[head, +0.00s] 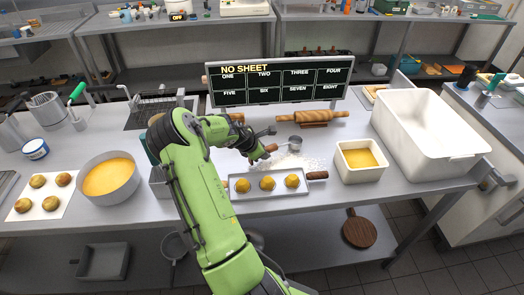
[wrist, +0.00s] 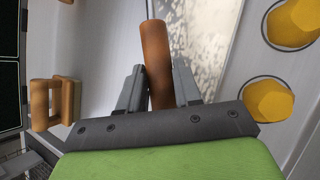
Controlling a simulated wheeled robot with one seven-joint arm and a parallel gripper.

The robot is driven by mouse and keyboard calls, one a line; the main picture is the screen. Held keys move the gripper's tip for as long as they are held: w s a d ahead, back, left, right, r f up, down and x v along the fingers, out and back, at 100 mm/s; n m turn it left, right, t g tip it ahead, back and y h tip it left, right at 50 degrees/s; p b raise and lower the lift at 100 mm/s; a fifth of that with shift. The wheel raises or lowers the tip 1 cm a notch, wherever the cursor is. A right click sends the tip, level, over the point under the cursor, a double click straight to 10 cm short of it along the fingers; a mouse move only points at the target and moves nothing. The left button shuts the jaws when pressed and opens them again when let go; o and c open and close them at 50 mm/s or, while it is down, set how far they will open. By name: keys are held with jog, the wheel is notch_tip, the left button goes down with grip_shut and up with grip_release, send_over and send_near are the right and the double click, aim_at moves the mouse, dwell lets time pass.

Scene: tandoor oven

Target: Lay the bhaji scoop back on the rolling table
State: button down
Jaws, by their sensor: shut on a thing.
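The bhaji scoop (head: 294,143) has a small grey metal cup and a brown handle. In the head view its cup is just right of my gripper (head: 266,149), over the back edge of the floured patch. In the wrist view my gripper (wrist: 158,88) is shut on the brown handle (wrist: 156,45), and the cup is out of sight. I cannot tell whether the scoop touches the surface. The rolling table (head: 85,150) is a long grey steel worktop beneath it.
A tray (head: 254,192) with three yellow balls lies in front of the flour patch (head: 290,162). A rolling pin (head: 318,118) and a menu board (head: 280,82) stand behind. A cream tub (head: 361,161) and a large white bin (head: 430,140) are right. A yellow-filled pan (head: 109,178) is left.

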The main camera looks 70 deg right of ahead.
jog(key=shift+f, duration=0.45)
grip_release()
dwell(0.3)
jog(key=p+v, duration=0.5)
jog(key=v, duration=0.4)
jog(key=shift+p, duration=0.3)
dwell(0.7)
dwell(0.5)
